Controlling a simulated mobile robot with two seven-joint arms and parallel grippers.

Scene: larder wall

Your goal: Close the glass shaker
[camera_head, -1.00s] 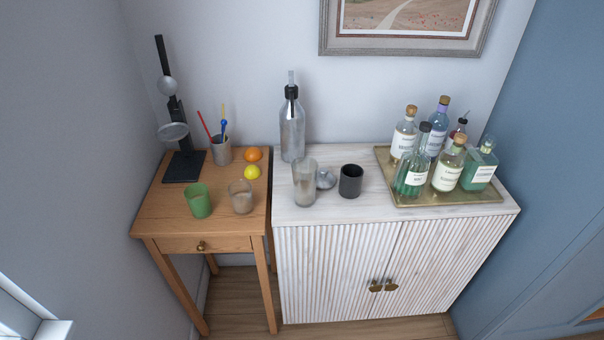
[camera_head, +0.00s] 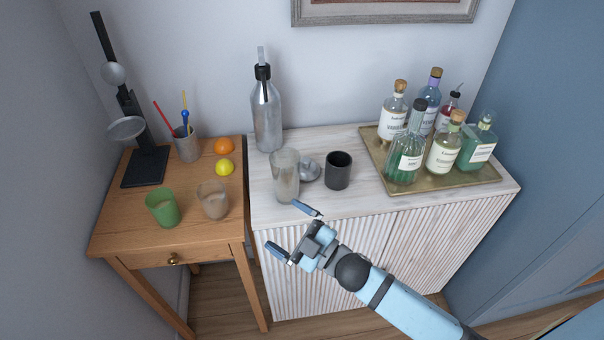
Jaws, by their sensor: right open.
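The glass shaker (camera_head: 286,178) stands upright and uncapped at the front left of the white cabinet top. What looks like its metal lid (camera_head: 309,170) lies on the cabinet just right of and behind the glass, partly hidden by it. My right gripper (camera_head: 292,229) is open and empty in front of the cabinet's front edge, nearer to me than the glass. One finger is just below the glass's base in the picture, the other further left and lower. My left gripper is not in view.
A black cup (camera_head: 338,170) stands right of the lid. A tall grey bottle (camera_head: 267,115) is behind the glass. A brass tray (camera_head: 440,183) of several bottles fills the right. The wooden table (camera_head: 125,215) at left holds a green cup (camera_head: 162,208) and a clear cup (camera_head: 213,200).

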